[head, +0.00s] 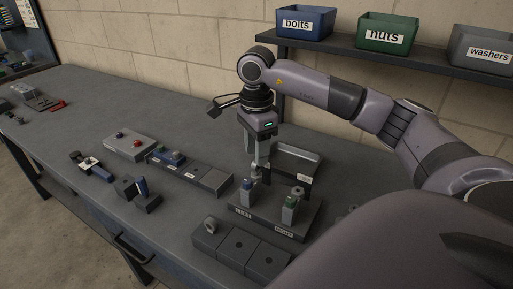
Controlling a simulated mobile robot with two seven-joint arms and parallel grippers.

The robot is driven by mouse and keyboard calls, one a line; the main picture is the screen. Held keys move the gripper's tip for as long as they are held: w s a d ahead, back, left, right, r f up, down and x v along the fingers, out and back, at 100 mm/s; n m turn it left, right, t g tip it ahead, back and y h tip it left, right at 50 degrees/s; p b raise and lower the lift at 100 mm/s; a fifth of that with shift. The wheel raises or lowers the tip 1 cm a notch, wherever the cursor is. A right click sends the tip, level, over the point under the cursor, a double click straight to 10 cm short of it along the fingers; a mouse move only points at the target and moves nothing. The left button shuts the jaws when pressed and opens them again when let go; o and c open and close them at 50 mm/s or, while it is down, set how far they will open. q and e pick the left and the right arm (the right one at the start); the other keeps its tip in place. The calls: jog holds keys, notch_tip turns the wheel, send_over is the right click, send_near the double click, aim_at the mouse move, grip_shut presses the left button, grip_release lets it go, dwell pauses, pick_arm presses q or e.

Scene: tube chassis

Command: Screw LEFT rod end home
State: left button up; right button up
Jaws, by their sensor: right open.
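The tube chassis fixture (262,221) stands on the table, its front plate labelled on the left and on the right. The left post (246,197) has a blue collar, and the right post (289,213) has a green one. A small ring-shaped rod end (298,191) shows above the right post. My right gripper (260,170) is open and points down just above and behind the left post. Whether a rod end sits between its fingers is too small to tell. My left gripper is out of view.
A grey three-part block (238,250) lies in front of the fixture. Bins for bolts (305,22), nuts (387,33) and washers (483,48) stand on the rear shelf.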

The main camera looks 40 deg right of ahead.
jog(key=m, duration=1.2)
dwell(0.3)
jog(key=shift+f+b, duration=1.05)
jog(key=shift+f, duration=0.5)
grip_shut()
